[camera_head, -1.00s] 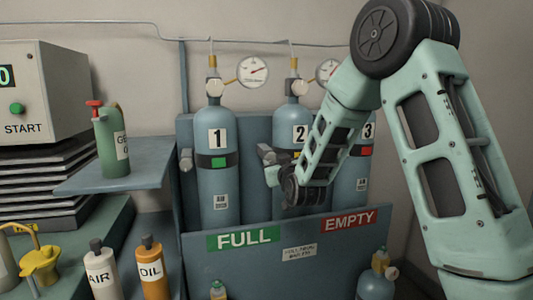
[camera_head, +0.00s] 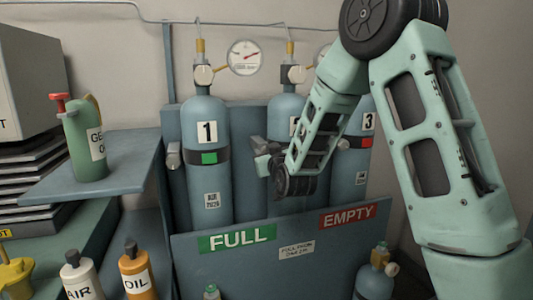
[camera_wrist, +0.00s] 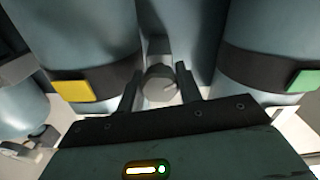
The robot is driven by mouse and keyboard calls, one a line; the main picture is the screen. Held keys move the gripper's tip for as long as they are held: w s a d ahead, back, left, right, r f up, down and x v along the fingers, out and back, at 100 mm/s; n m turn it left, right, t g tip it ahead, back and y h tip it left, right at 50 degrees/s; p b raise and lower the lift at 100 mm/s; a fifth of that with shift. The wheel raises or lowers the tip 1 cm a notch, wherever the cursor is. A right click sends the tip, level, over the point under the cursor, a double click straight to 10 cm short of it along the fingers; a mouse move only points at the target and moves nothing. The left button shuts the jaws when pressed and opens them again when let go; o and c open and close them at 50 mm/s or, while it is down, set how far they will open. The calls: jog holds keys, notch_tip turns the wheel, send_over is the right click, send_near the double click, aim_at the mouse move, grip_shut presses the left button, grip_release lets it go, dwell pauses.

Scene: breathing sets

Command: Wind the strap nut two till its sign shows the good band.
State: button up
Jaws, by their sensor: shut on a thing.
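Strap nut two, a grey knob (camera_wrist: 160,86), sits between cylinder one and cylinder two in the wrist view. My gripper (camera_wrist: 157,90) has one finger on each side of it and is shut on it. In the head view my gripper (camera_head: 264,160) is between the same two cylinders, and my arm covers part of cylinder two (camera_head: 285,107). The sign of cylinder two (camera_wrist: 72,91) is yellow on its black strap in the wrist view; my arm hides it in the head view. The green sign of cylinder one (camera_head: 209,158) also shows in the wrist view (camera_wrist: 303,79).
Cylinder three has a red sign (camera_head: 361,142). Strap nut one (camera_head: 174,155) is left of cylinder one. A front panel (camera_head: 205,270) carries FULL and EMPTY labels. A green bottle (camera_head: 85,140) stands on the left shelf, with AIR (camera_head: 80,278) and OIL (camera_head: 136,272) bottles below.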

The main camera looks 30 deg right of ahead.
jog(key=n+b, duration=0.2)
jog(key=n, duration=0.1)
jog(key=shift+f+n, duration=0.1)
jog(key=shift+n, duration=0.2)
jog(key=shift+n+b, duration=0.75)
jog(key=shift+n, duration=1.55)
jog(key=o, duration=0.7)
